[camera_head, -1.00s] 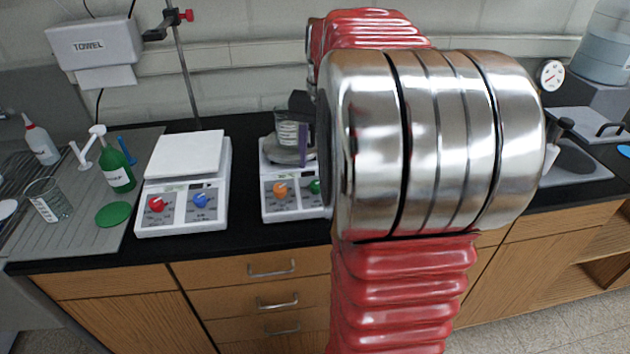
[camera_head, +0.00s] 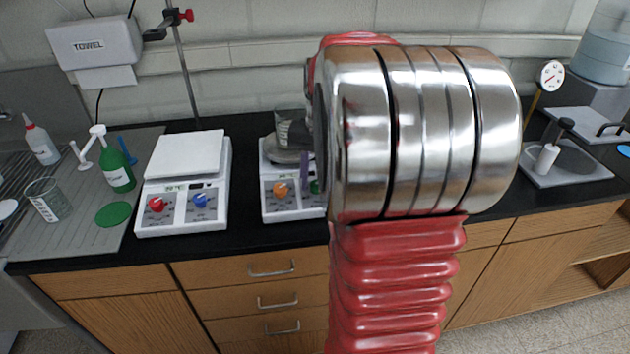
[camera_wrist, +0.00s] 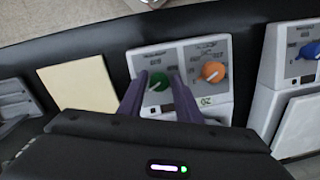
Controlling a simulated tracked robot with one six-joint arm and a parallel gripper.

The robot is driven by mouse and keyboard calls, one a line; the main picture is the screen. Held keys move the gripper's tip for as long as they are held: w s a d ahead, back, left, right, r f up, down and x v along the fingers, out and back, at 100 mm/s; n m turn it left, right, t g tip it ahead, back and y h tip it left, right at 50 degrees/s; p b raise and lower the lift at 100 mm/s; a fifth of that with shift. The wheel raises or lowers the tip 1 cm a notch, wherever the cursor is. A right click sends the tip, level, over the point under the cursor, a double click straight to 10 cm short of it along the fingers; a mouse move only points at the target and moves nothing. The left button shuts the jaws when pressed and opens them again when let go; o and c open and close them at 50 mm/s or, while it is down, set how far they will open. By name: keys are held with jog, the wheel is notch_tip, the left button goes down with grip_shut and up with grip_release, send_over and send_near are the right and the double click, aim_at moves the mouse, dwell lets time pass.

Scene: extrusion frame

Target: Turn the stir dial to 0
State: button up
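The stirrer hotplate (camera_head: 268,208) is a white unit on the black bench with an orange dial (camera_head: 280,189) and a green dial (camera_head: 315,187); my arm partly covers its right side. In the wrist view the green dial (camera_wrist: 157,83) and orange dial (camera_wrist: 213,72) sit side by side on its front panel. The dial labels are too small to read. My gripper (camera_wrist: 158,76) is open, its purple fingers on either side of the green dial. Whether they touch it I cannot tell. In the head view one purple finger stands between the two dials.
A glass beaker (camera_head: 290,127) stands on the hotplate's top. To the left is a white balance-like unit (camera_head: 183,215) with red and blue dials. A green bottle (camera_head: 117,172) and a clear beaker (camera_head: 48,199) stand further left. A stand with a white cylinder (camera_head: 546,160) is at right.

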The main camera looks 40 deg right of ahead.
jog(key=c, duration=0.7)
grip_shut()
jog(key=shift+w+n, duration=0.1)
jog(key=shift+n, duration=0.3)
jog(key=o, duration=1)
grip_release()
notch_tip(320, 180, up, 14)
jog(key=shift+s+d, duration=0.2)
jog(key=shift+s, duration=0.15)
jog(key=shift+w+f, duration=0.1)
jog(key=shift+f, duration=0.05)
